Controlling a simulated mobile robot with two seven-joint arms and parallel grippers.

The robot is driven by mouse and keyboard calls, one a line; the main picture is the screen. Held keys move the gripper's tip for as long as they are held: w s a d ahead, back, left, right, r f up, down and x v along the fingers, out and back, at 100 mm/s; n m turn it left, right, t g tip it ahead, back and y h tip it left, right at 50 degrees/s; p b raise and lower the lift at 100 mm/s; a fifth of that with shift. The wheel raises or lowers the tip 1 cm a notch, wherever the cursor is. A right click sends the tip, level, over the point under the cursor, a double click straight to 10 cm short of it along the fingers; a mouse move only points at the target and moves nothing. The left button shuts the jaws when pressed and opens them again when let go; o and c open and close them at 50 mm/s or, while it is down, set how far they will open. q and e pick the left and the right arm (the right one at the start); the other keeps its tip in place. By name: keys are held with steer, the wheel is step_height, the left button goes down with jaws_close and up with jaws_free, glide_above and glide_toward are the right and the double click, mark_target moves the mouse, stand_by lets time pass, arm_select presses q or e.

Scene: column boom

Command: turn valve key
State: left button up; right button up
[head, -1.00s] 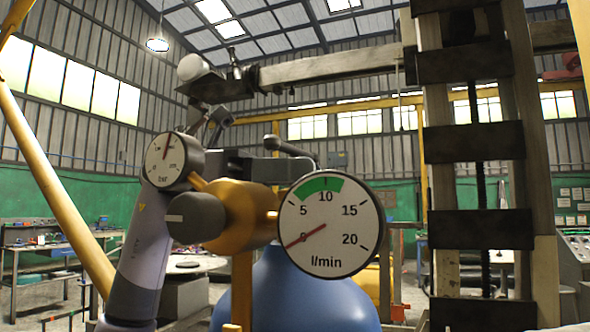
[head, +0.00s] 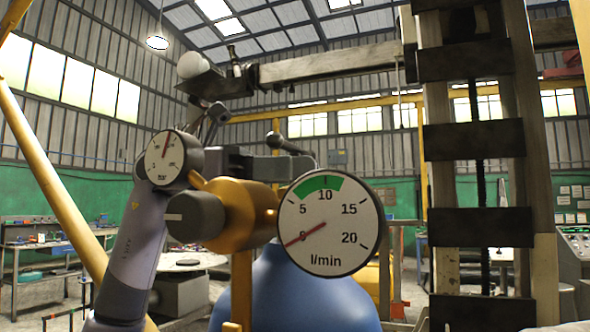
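A black lever with a rounded end (head: 290,146), which may be the valve key, sticks out above the brass regulator body (head: 240,208). The body has a grey knob (head: 194,217) on its left end. The round l/min gauge (head: 328,222) has its red needle at 0, with a green band around 10. The smaller bar gauge (head: 166,158) has its red needle pointing up. My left arm rises from the lower left and passes behind the bar gauge. Dark parts, possibly my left gripper (head: 213,120), show above that gauge; their fingertips are unclear. My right gripper is out of view.
A blue cylinder (head: 294,290) stands below the regulator. A tall column with black slats (head: 480,227) fills the right side. A horizontal beam (head: 330,68) crosses above. A workbench (head: 40,250) stands at the far left, and a round table (head: 188,266) is behind my arm.

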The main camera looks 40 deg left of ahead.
arm_select(q)
steer(key=b+v, duration=0.1)
steer(key=v, duration=0.6)
stand_by(0.4)
steer(key=shift+a, duration=0.1)
stand_by(0.4)
